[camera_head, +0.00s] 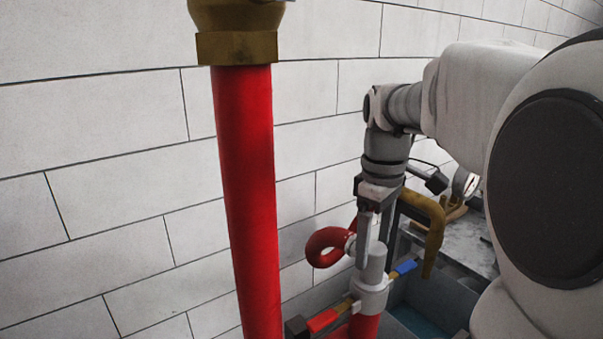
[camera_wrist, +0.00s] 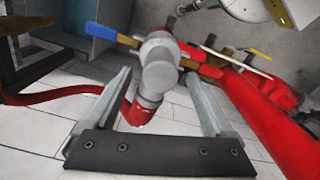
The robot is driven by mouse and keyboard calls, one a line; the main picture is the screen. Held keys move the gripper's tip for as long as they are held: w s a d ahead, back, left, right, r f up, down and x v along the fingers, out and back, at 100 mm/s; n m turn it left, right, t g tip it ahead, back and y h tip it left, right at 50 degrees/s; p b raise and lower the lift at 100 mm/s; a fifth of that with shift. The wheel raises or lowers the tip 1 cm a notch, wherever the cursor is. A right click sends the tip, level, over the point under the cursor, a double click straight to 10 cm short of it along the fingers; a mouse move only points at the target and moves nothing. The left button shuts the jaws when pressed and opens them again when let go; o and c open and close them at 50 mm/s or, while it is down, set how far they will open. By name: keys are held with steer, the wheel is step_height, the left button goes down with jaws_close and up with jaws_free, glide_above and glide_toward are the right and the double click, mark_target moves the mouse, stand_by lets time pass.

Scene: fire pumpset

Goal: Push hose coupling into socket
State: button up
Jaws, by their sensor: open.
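My gripper (camera_wrist: 158,74) is open, with its two flat grey fingers spread on either side of a grey elbow-shaped fitting (camera_wrist: 158,78). A red hose (camera_wrist: 50,96) runs in from the left and passes behind the left finger. In the head view my gripper (camera_head: 368,240) points down at the grey fitting (camera_head: 371,285), beside the looped red hose (camera_head: 322,246). Finger contact cannot be told.
A blue handle (camera_wrist: 107,33) and a red handle (camera_wrist: 207,70) stick out from the fitting. A thick red pipe with a brass collar (camera_head: 237,47) stands in front. A brass-coloured bent pipe (camera_head: 432,222) is right of my gripper. A tiled wall lies behind.

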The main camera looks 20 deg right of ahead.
step_height(320, 180, up, 15)
steer(key=p, duration=0.1)
steer(key=shift+p, duration=0.3)
steer(key=s+a+f+m+t, duration=0.2)
steer(key=s+a+f, duration=0.3)
steer(key=f, duration=0.3)
steer(key=s+a+f+m+t, duration=0.3)
steer(key=s+a+f+m, duration=0.2)
steer(key=s+f, duration=0.2)
steer(key=shift+s+a+f+t, duration=0.2)
steer(key=shift+a+f+t, duration=0.1)
steer(key=shift+f, duration=0.05)
